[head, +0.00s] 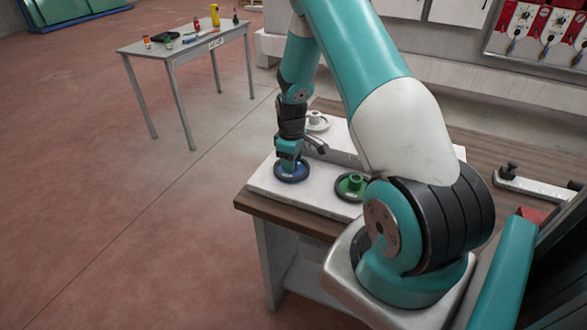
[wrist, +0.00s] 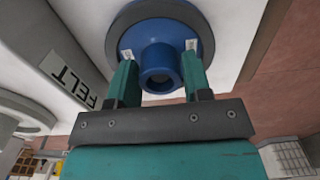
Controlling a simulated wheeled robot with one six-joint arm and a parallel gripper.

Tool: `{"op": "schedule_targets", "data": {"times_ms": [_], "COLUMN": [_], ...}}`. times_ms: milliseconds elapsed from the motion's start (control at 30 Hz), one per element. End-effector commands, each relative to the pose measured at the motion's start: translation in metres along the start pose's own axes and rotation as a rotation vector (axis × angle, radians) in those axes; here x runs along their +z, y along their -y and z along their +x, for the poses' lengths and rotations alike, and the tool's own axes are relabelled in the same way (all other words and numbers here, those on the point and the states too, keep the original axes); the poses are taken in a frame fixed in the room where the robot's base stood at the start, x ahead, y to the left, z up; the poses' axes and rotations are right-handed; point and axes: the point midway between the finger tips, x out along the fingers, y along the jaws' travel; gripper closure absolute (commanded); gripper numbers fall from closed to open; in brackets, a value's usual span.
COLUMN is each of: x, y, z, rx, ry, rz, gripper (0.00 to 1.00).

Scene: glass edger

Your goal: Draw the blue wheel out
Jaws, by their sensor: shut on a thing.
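The blue wheel (head: 292,173) has a dark rim and a raised hollow hub. It sits at the left front of the white slab on the workbench in the head view. My gripper (head: 289,160) is directly above it, pointing down. In the wrist view the blue wheel (wrist: 160,40) fills the top middle. The two teal fingers of my gripper (wrist: 160,75) are on either side of its hub, shut on it. The wheel appears at the slab's surface; I cannot tell whether it is lifted.
A green wheel (head: 352,185) lies to the right on the slab (head: 315,198), and a white wheel (head: 317,121) lies behind. A strip marked FELT (wrist: 75,78) runs beside the blue wheel. A grey table (head: 185,47) with small items stands at the back left. Open floor lies left of the bench.

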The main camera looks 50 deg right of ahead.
Motion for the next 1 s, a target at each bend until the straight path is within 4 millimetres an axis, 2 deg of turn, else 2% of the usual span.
{"op": "schedule_targets", "data": {"times_ms": [1000], "x": [0.000], "y": [0.000], "z": [-0.017], "rx": [0.001], "ry": [-0.001], "rz": [0.000], "gripper": [0.93]}}
